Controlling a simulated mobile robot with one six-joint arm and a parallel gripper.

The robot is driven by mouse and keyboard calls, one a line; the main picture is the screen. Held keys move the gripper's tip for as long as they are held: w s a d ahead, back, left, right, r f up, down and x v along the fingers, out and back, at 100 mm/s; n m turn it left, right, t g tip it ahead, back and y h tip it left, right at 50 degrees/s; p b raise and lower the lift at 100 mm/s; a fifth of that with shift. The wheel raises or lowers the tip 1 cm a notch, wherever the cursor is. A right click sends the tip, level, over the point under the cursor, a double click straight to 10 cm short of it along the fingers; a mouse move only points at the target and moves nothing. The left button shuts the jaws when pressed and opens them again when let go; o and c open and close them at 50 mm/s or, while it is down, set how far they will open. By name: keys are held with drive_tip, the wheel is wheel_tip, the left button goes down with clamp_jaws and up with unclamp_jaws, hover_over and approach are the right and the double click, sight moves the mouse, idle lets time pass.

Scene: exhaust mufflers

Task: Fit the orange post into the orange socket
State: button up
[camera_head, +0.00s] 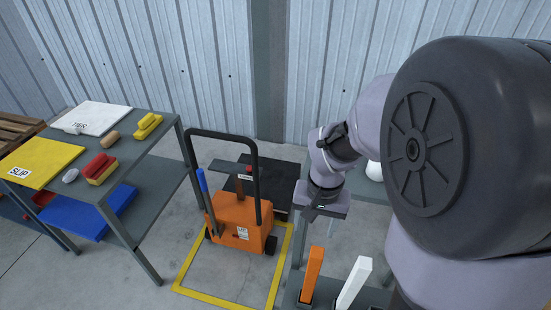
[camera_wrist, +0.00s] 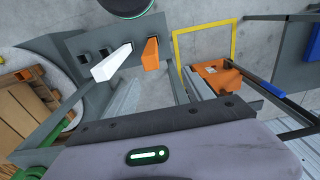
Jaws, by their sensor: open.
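The orange post (camera_head: 313,272) stands upright, slightly tilted in the picture, in a dark rack (camera_head: 292,300) at the bottom of the head view. The orange post also shows in the wrist view (camera_wrist: 151,54), beside a white post (camera_wrist: 112,63). The same white post (camera_head: 354,284) is right of the orange one in the head view. My gripper (camera_head: 311,214) is open and empty, above and apart from the orange post. Its fingertips are not clear in the wrist view. I cannot make out an orange socket; dark square holes (camera_wrist: 83,59) show in the rack beside the white post.
An orange pallet truck (camera_head: 240,222) stands inside a yellow floor outline (camera_head: 190,293). A grey table (camera_head: 150,160) at left holds a yellow SLIP mat (camera_head: 45,152), a white TIER mat (camera_head: 95,112) and several small items. A blue tray (camera_head: 90,222) sits below.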

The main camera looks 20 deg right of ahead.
sight(318, 255)
drive_tip(key=shift+g, duration=0.3)
drive_tip(key=f+b, duration=0.1)
drive_tip(key=f, duration=0.3)
drive_tip(key=s+d+f+b, duration=0.1)
drive_tip(key=f+b, duration=0.1)
drive_tip(key=f, duration=0.2)
drive_tip(key=f+b, duration=0.2)
drive_tip(key=f, duration=0.3)
drive_tip(key=shift+s+d, duration=0.3)
drive_tip(key=shift+d, duration=0.05)
drive_tip(key=f+b, duration=0.1)
drive_tip(key=f, duration=0.1)
drive_tip(key=f+b, duration=0.1)
drive_tip(key=f, duration=0.1)
drive_tip(key=w+f+b, duration=0.1)
drive_tip(key=f, duration=0.1)
drive_tip(key=shift+d+b, duration=0.2)
drive_tip(key=shift+b, duration=0.15)
drive_tip(key=shift+r, duration=0.15)
clamp_jaws()
